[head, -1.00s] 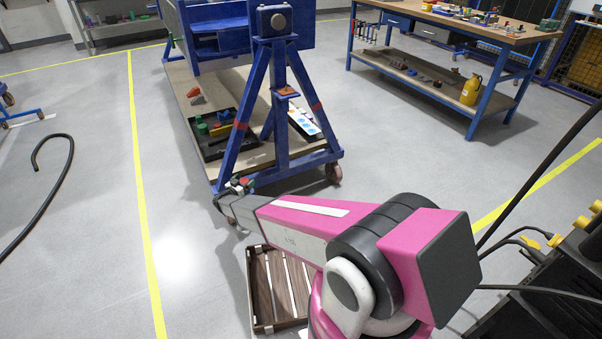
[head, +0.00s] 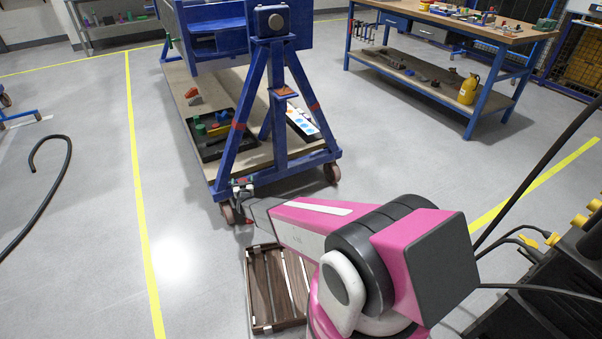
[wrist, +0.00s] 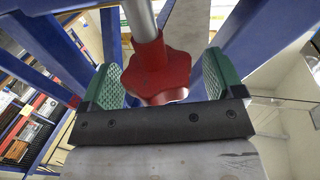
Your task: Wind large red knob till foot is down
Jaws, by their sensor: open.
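The large red knob (wrist: 157,72) shows in the wrist view as a lobed red star grip on a silver shaft (wrist: 140,18). My gripper (wrist: 160,80) is open, with one green-padded finger on each side of the knob. Small gaps show between the pads and the knob, so it is not gripped. In the head view my gripper (head: 242,188) is at the near lower end of the blue jig frame (head: 281,165), above a caster. I cannot make out the knob clearly there. The foot cannot be made out in either view.
Blue frame legs surround the gripper closely in the wrist view. A wooden slatted crate (head: 251,290) lies on the floor below my arm. A workbench (head: 440,22) with a yellow can (head: 468,92) stands at the right. The floor at the left is mostly clear.

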